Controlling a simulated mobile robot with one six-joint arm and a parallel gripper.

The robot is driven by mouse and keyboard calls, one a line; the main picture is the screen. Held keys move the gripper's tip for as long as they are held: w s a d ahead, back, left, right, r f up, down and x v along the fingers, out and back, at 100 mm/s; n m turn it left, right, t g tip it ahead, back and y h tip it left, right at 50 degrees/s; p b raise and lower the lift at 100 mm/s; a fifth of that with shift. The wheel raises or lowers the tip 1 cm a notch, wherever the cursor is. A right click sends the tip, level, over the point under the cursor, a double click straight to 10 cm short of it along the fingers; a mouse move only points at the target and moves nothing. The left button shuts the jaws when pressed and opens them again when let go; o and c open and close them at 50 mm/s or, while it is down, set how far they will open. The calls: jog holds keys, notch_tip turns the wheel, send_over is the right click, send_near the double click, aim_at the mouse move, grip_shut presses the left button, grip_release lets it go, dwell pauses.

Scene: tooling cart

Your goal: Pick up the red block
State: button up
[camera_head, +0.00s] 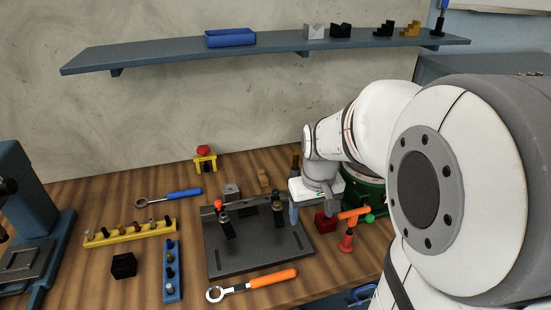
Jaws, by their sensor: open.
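A dark red block (325,223) stands on the wooden bench, right of the dark fixture plate. Its upper part is close under my gripper (311,213) and partly covered by it. My gripper points down with its jaws open. One bluish finger shows at the left, over the plate's right edge; the other finger is hard to make out near the block. I cannot tell whether the block is between the fingers or touching one.
A red stand with an orange handle (353,214) is close right of the block. The dark fixture plate (225,262) with clamps is left. An orange-handled wrench (270,280) lies in front. A green round object (370,192) is behind. A shelf (280,52) hangs above.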

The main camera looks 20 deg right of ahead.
jog(key=g+p, duration=0.1)
jog(key=p, duration=0.1)
send_over(326, 220)
notch_tip(326, 220, down, 5)
jog(key=shift+a+f, duration=0.15)
jog(key=shift+f, duration=0.05)
notch_tip(326, 220, down, 8)
jog(key=shift+r+p, duration=0.1)
jog(key=shift+p, duration=0.85)
jog(key=c, duration=1.2)
